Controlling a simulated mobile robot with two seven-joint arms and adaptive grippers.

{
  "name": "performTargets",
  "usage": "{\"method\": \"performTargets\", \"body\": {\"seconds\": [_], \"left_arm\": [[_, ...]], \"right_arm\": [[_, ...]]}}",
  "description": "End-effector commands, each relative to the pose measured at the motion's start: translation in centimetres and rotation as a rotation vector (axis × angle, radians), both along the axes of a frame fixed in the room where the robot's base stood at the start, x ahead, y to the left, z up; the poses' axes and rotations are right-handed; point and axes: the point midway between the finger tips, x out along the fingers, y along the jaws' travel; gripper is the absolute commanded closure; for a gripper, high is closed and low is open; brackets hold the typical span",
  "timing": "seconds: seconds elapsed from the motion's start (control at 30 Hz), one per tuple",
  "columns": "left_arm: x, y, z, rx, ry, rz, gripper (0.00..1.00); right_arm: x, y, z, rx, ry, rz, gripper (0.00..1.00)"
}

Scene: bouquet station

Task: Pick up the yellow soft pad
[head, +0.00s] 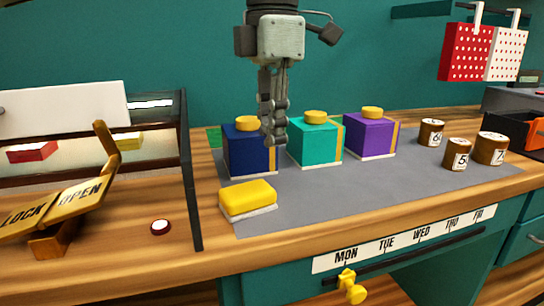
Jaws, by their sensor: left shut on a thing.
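The yellow soft pad (248,198) lies flat on the front left of the grey mat (300,208). It has a yellow top and a pale underside. My left gripper (275,138) points down from the top of the head view, above and behind the pad and apart from it. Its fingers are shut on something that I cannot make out. They hide the right edge of the navy box (246,155); I cannot tell whether they touch it. My right gripper is not in view.
A teal box (315,143) and a purple box (369,136), both yellow-knobbed, stand right of the navy one. Several numbered brown cylinders (457,153) stand further right. A dark-framed case (188,170) and a lever sign (80,195) stand left. The mat's front is clear.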

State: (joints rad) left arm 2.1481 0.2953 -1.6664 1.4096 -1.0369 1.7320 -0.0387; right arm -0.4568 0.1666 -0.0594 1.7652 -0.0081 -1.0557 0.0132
Motion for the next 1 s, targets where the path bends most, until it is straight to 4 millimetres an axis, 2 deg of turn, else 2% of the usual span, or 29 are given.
{"method": "performTargets", "body": {"seconds": [0.23, 0.27, 0.3, 0.8, 1.0], "left_arm": [[-0.03, 0.01, 0.20, 0.001, 0.001, 0.000, 1.00], [-0.02, 0.01, 0.20, 0.001, 0.001, 0.000, 0.89], [-0.03, 0.01, 0.19, 0.001, 0.001, 0.000, 0.84], [-0.01, 0.01, 0.17, 0.000, 0.001, 0.000, 0.21], [0.00, 0.01, 0.17, 0.000, 0.001, 0.001, 0.20]], "right_arm": [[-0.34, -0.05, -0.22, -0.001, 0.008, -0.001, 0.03], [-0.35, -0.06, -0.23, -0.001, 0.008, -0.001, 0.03], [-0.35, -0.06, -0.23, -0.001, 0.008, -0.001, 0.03], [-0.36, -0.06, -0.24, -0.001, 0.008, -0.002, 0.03], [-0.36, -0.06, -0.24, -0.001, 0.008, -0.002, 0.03]]}}
